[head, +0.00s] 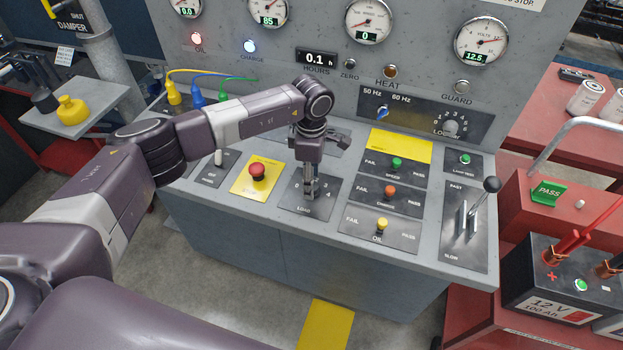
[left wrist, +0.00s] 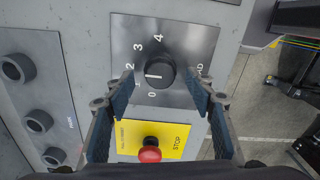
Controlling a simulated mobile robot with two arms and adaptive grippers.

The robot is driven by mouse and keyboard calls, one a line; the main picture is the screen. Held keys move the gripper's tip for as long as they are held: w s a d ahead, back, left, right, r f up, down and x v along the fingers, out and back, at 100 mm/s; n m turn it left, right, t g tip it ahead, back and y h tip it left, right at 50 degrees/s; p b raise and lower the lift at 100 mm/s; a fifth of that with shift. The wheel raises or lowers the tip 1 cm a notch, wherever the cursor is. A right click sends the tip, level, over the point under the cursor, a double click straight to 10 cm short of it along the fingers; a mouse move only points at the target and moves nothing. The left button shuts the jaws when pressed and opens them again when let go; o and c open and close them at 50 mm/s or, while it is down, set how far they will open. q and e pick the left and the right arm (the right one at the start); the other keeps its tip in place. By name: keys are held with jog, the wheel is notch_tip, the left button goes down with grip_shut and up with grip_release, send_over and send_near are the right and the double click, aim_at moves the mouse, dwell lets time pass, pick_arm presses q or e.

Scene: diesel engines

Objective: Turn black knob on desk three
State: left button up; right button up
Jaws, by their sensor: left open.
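The black knob (left wrist: 160,72) sits on a dark plate (left wrist: 190,35) marked 0 to 4 and LOAD. Its white pointer line points between 0 and 2, near 1. My left gripper (left wrist: 163,90) is open in the left wrist view, with one finger on each side of the knob and apart from it. In the head view, my left gripper (head: 309,190) points down over the LOAD plate (head: 325,205) and hides the knob. My right gripper is in neither view.
A red stop button (head: 257,171) on a yellow plate stands left of the LOAD plate. Green, orange and yellow buttons (head: 390,190) are to the right, then a speed lever (head: 490,185). A gauge panel (head: 320,60) rises behind.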

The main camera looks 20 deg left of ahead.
pick_arm(q)
jog(key=shift+f, duration=0.8)
jog(key=c, duration=0.9)
jog(key=shift+c, duration=1.3)
